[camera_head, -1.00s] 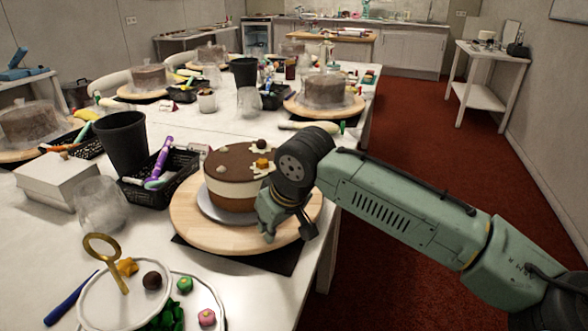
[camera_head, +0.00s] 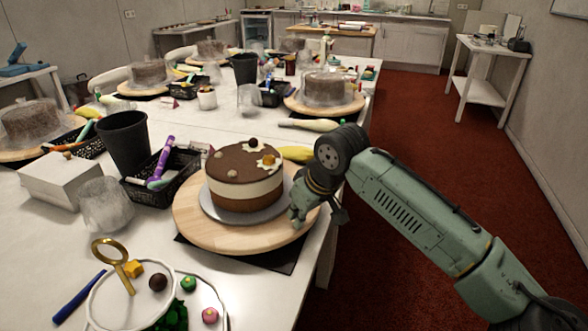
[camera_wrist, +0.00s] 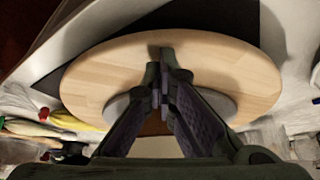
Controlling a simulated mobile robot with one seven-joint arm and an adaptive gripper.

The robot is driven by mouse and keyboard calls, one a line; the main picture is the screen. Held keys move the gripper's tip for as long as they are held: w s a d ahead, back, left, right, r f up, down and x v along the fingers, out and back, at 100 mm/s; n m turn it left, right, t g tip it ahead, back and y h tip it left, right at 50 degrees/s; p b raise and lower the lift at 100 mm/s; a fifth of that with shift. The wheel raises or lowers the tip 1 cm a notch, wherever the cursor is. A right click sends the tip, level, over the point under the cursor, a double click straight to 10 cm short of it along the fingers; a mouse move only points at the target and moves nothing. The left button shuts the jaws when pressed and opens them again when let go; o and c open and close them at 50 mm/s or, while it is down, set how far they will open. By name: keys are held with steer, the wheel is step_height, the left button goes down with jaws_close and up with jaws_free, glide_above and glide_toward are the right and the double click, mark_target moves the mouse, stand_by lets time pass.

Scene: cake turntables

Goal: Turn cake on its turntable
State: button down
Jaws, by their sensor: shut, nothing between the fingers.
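The cake (camera_head: 243,190) has a dark top, a cream band and a brown base. It stands on a grey disc on the round wooden turntable (camera_head: 215,235). Its top carries a dark ball (camera_head: 252,143) at the back and an orange piece (camera_head: 268,160) at the right, with pale icing shapes beside them. My gripper (camera_head: 298,221) is shut and empty at the turntable's right front edge. In the wrist view my gripper's fingertips (camera_wrist: 162,62) are over the bare wood of the turntable (camera_wrist: 235,75). I cannot tell whether they touch it. The fingers hide most of the cake there.
A black basket (camera_head: 150,192) with tools and a white box (camera_head: 60,182) stand left of the turntable. A plate with decorations and a gold ring tool (camera_head: 108,250) lies in front. A yellow piping bag (camera_head: 297,154) lies behind.

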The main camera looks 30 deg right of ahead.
steer(key=shift+d, duration=0.1)
steer(key=w+d, duration=0.1)
steer(key=w+d+p, duration=0.1)
steer(key=d, duration=0.1)
steer(key=w+d+p, duration=0.1)
steer(key=shift+d+r, duration=0.1)
steer(key=shift+d, duration=0.25)
steer(key=shift+w+d, duration=0.15)
steer(key=shift+d, duration=0.15)
step_height(320, 180, up, 3)
steer(key=p, duration=0.3)
steer(key=shift+f, duration=0.2)
